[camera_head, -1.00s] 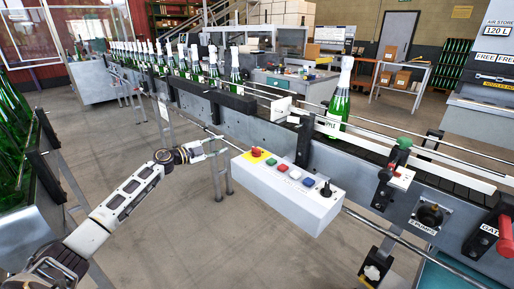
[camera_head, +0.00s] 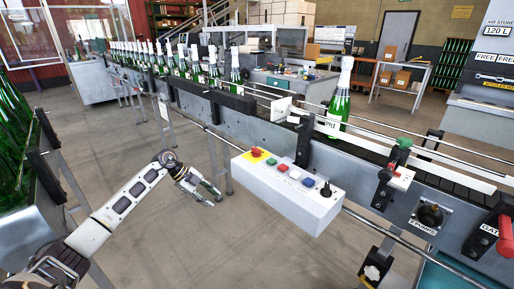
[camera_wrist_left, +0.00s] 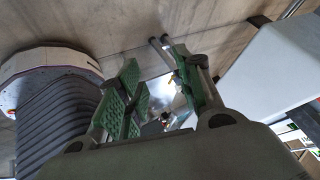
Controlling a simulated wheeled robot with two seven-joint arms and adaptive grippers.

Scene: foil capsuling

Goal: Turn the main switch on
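The white control box (camera_head: 288,194) is mounted on the near side of the conveyor. On its top are a red mushroom button on a yellow plate (camera_head: 256,153), a row of green, red, white and blue buttons, and a black knob (camera_head: 326,190) at the right end. I cannot read which is the main switch. My left gripper (camera_head: 211,192) is in free space left of the box, apart from it. In the left wrist view its green-padded fingers (camera_wrist_left: 160,92) are apart with nothing held. My right gripper is not in view.
The conveyor (camera_head: 235,122) runs diagonally, carrying green bottles; one bottle (camera_head: 340,100) stands behind the box. A round black knob on a plate (camera_head: 430,214) and a red handle (camera_head: 504,235) are farther right. A bottle crate (camera_head: 45,200) is at left. Floor between is clear.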

